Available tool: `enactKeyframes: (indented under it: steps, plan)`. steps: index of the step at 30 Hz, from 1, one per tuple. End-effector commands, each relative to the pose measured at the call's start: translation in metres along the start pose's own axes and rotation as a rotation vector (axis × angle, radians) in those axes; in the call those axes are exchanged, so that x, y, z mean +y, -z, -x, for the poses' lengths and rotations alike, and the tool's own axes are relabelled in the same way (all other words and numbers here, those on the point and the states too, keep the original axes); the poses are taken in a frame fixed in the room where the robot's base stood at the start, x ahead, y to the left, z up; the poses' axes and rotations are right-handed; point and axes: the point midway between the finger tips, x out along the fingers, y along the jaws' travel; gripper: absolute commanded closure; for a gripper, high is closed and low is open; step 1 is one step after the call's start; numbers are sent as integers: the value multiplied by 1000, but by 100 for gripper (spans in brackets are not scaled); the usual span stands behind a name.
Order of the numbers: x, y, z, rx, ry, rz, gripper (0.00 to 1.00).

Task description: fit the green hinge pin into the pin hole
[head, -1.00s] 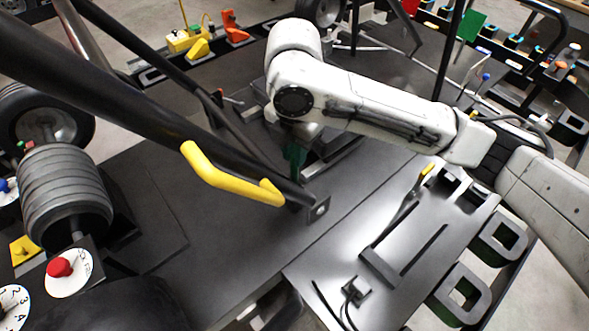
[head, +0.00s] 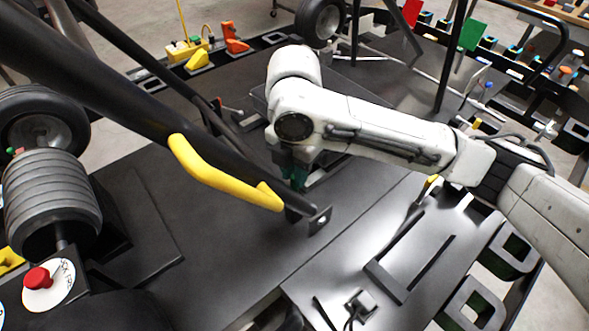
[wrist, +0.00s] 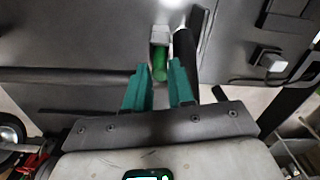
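The green hinge pin (wrist: 160,68) shows in the wrist view as a short green cylinder in front of a small light grey block (wrist: 160,35). My gripper (wrist: 160,72) has two teal fingers, one on each side of the pin, with narrow gaps visible; it looks open. In the head view my gripper (head: 296,175) points down behind the lower end of the black tube, partly hidden by it and by my wrist. A small bracket with a round hole (head: 320,221) is at that tube's end. Whether this is the pin hole I cannot tell. The pin is hidden in the head view.
The black tube with its yellow grip (head: 222,180) slants close beside my gripper. A slotted grey panel (head: 395,262) lies at the lower right. Wheels and a red knob (head: 38,279) are at the left. The dark deck (head: 225,245) in front is mostly clear.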

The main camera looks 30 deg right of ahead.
Motion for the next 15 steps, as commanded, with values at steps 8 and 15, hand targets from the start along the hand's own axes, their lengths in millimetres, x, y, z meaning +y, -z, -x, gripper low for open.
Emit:
enactKeyframes:
  steps: [8, 15]
  plan:
    - [0, 0, 0, 0, 0, 0, 56]
    - [0, 0, 6, 0, 0, 0, 56]
